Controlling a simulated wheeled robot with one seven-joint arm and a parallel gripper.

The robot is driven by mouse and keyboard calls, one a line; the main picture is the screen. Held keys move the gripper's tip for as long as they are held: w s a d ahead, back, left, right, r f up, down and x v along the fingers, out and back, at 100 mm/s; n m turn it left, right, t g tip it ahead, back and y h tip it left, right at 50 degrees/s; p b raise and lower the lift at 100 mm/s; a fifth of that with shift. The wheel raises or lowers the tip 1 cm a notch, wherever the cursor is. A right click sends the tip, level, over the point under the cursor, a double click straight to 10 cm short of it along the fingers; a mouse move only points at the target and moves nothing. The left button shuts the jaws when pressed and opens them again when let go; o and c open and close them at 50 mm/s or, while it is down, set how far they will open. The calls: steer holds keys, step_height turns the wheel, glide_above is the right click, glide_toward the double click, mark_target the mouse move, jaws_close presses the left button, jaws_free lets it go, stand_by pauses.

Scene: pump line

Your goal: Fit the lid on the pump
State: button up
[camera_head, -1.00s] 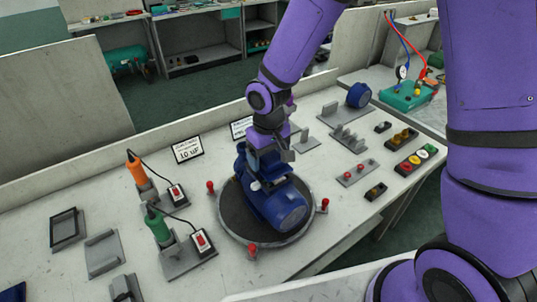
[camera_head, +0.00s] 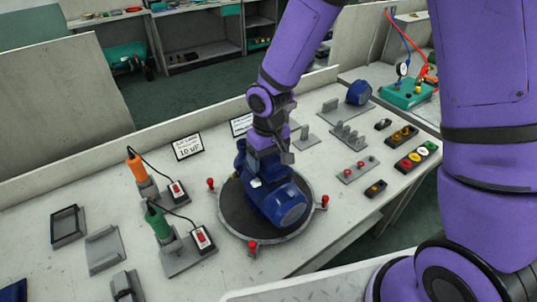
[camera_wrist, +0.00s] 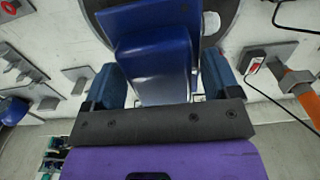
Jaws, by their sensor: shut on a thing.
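The blue pump (camera_head: 282,203) lies on a round dark turntable with red knobs (camera_head: 233,222). My gripper (camera_head: 262,168) is over the left, back end of the pump, pointing down. In the wrist view my gripper (camera_wrist: 163,78) has its two blue-padded fingers on either side of a blue block-shaped piece, which looks like the lid (camera_wrist: 155,65). The piece sits right against the pump, and I cannot tell whether it is seated. The gripper's wrist hides much of this spot in the head view.
An orange tool (camera_head: 137,170) and a green tool (camera_head: 158,224) stand in holders left of the turntable, with corded red switches. Grey fixtures (camera_head: 345,135) and a button strip (camera_head: 417,157) are at the right. Bare bench lies in front of the turntable.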

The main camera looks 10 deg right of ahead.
steer(key=shift+f, duration=0.4)
steer(key=o, duration=0.8)
steer(key=shift+r, duration=3)
step_height(320, 180, up, 11)
steer(key=shift+f, duration=0.1)
